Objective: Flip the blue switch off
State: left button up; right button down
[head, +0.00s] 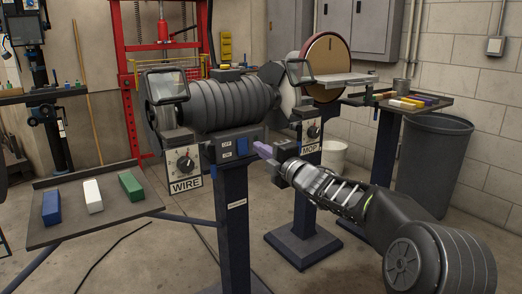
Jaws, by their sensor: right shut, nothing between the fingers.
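A blue switch (242,147) sits on the front of the grey bench grinder (225,107), above its dark pedestal. Small labels stand beside it; they are too small to read surely, and I cannot tell the switch's position. My right gripper (258,148) comes in from the lower right. My left gripper is not in view.
A dial marked WIRE (185,164) is left of the switch, and a dial marked MOP (313,131) is to the right. A tray (100,231) with blue, white and green bars stands front left. A dark bin (432,165) stands at right.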

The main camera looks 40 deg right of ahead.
jog(key=s+p, duration=0.1)
jog(key=s, duration=0.7)
jog(key=shift+a+r, duration=0.2)
jog(key=shift+r, duration=0.2)
jog(key=shift+s, duration=0.1)
